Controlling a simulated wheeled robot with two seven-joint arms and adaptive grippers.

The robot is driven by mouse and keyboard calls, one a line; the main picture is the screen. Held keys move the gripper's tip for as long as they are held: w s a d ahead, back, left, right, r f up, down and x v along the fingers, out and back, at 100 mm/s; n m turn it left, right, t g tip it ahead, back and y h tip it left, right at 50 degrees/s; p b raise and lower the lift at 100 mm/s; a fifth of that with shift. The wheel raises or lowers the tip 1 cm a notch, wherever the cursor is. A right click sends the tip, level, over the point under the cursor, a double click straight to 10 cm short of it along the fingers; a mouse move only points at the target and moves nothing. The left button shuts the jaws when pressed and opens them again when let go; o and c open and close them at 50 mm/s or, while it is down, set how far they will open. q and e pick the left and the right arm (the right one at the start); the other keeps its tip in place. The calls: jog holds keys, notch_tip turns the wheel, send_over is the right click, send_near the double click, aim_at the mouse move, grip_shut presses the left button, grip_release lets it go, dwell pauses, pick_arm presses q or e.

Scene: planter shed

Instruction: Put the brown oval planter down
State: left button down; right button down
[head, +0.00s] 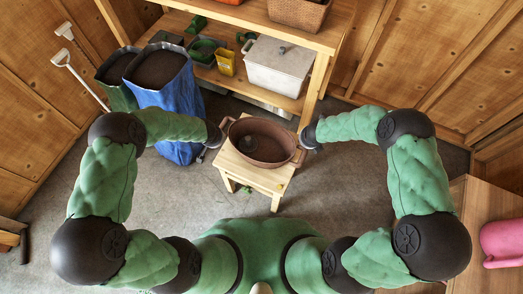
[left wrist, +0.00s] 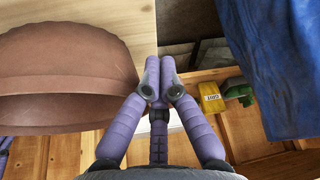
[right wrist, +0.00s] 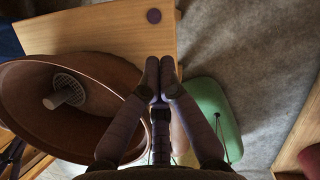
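The brown oval planter (head: 264,140) is upright over the small wooden stool (head: 245,172) and appears to sit on its top; any small gap under it cannot be made out. In the left wrist view its outer side (left wrist: 70,70) fills the left. In the right wrist view its rim and hollow inside (right wrist: 95,120) show, with a pale grated piece (right wrist: 68,88) in it. My left gripper (head: 220,138) is at its left end, fingertips (left wrist: 158,82) together, nothing visible between them. My right gripper (head: 304,146) is at its right end, fingertips (right wrist: 158,78) also together and empty.
Blue sack (head: 172,90) of soil stands left of the stool. Behind is a wooden shelf (head: 300,38) with a lidded pale bin (head: 278,66) and a yellow box (head: 226,62). A pink object (head: 502,242) is at far right. Floor right of the stool is clear.

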pick_arm(q)
jog(key=c, duration=1.5)
grip_release()
jog(key=shift+a, duration=0.15)
pick_arm(e)
jog(key=shift+d, duration=0.1)
jog(key=c, duration=1.5)
grip_release()
pick_arm(q)
jog(key=o, duration=0.8)
jog(key=shift+r, duration=0.2)
jog(key=shift+v, duration=5.85)
